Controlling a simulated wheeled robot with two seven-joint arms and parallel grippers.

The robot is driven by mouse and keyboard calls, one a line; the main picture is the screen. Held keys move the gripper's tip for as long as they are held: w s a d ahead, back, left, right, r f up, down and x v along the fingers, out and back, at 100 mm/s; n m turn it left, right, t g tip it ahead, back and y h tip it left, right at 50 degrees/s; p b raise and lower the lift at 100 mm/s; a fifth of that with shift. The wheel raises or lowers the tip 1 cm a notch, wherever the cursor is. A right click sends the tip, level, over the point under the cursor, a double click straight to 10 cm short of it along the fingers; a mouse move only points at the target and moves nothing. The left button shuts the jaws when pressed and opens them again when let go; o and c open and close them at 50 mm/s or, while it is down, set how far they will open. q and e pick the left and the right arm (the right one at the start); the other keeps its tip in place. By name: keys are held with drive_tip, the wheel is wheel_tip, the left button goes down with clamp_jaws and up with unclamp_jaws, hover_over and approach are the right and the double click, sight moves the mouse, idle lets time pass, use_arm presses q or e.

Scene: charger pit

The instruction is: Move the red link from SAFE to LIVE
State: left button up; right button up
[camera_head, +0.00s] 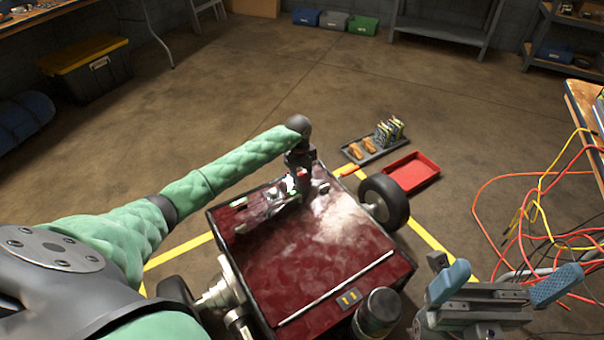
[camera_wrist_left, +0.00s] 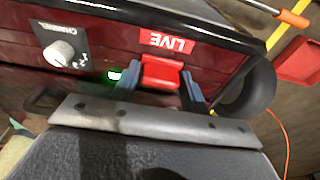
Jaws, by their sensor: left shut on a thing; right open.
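In the left wrist view the red link (camera_wrist_left: 162,74) sits between the blue-grey fingers of my left gripper (camera_wrist_left: 160,88). The gripper is shut on it. The link is directly beside the red LIVE label (camera_wrist_left: 167,43) on the front of the dark red unit (camera_wrist_left: 100,45). I cannot tell whether it is fully seated there. No SAFE label shows. In the head view my left gripper (camera_head: 297,185) is at the far edge of the wheeled red unit (camera_head: 310,255), and the link is not visible. My right gripper (camera_head: 502,284) is open and empty at the lower right.
A CHANNEL knob (camera_wrist_left: 60,52) and a lit green lamp (camera_wrist_left: 114,75) are on the panel. Beyond the unit lie a red tray (camera_head: 428,174) and a dark tray with parts (camera_head: 352,152). Loose cables (camera_head: 520,235) lie right. Open floor surrounds the yellow lines.

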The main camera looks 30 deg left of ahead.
use_arm(q)
drive_tip(key=o, duration=1.1)
drive_tip(key=shift+f, duration=0.1)
drive_tip(key=shift+c, duration=0.2)
drive_tip(key=shift+r, duration=0.3)
wheel_tip(320, 180, up, 7)
drive_tip(key=p, duration=0.1)
drive_tip(key=shift+w+a+p, duration=0.25)
drive_tip(key=shift+a+p, duration=0.05)
drive_tip(key=shift+a, duration=0.15)
